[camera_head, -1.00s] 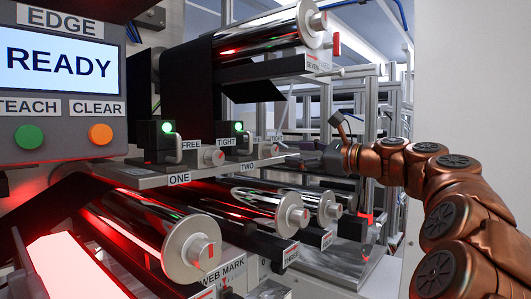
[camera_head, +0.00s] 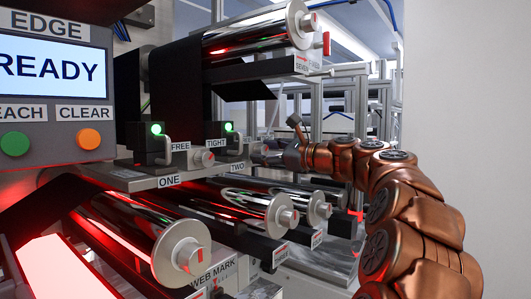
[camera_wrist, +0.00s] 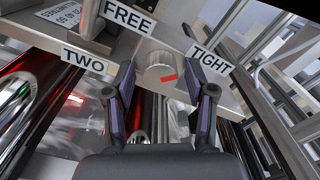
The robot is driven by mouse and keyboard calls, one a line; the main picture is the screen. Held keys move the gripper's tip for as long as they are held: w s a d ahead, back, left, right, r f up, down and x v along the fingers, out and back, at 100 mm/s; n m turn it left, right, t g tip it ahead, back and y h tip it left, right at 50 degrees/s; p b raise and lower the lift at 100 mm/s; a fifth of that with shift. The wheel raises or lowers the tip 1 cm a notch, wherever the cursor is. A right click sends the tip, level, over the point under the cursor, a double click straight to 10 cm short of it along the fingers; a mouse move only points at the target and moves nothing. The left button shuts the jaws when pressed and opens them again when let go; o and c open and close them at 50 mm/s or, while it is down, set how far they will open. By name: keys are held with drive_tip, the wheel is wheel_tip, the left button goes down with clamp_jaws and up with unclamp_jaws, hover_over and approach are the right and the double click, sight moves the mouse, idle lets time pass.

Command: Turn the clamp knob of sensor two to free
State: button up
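The clamp knob of sensor two (camera_wrist: 158,68) is a round pale knob on the metal bracket in the wrist view. Its red mark (camera_wrist: 168,79) points right, on the side of the TIGHT label (camera_wrist: 210,57). The FREE label (camera_wrist: 128,18) is at its upper left. The TWO label (camera_wrist: 85,60) is left of it; it also shows in the head view (camera_head: 237,167). My gripper (camera_wrist: 160,87) is open, one finger on each side of the knob in the picture. Contact cannot be told. In the head view my gripper (camera_head: 272,158) hides this knob.
Sensor one's knob (camera_head: 205,158) and black sensor block (camera_head: 150,148) stand to the left on the same rail. Shiny rollers (camera_head: 235,205) lie below and another (camera_head: 255,30) above. The READY panel (camera_head: 50,75) is at far left. A pale wall fills the right.

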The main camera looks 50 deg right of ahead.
clamp_jaws()
drive_tip(key=shift+n, duration=0.8)
drive_tip(key=n+b, duration=0.1)
drive_tip(key=n, duration=0.2)
drive_tip(key=shift+f+b, duration=0.2)
drive_tip(key=shift+b, duration=0.1)
drive_tip(key=n+b, duration=0.3)
drive_tip(key=n, duration=0.1)
drive_tip(key=shift+n, duration=0.4)
drive_tip(key=n+b, duration=0.3)
drive_tip(key=n, duration=0.2)
drive_tip(key=shift+d+r, duration=0.1)
drive_tip(key=shift+r, duration=0.05)
drive_tip(key=shift+r+n+b, duration=0.1)
drive_tip(key=shift+n+b, duration=0.45)
drive_tip(key=shift+n, duration=1.15)
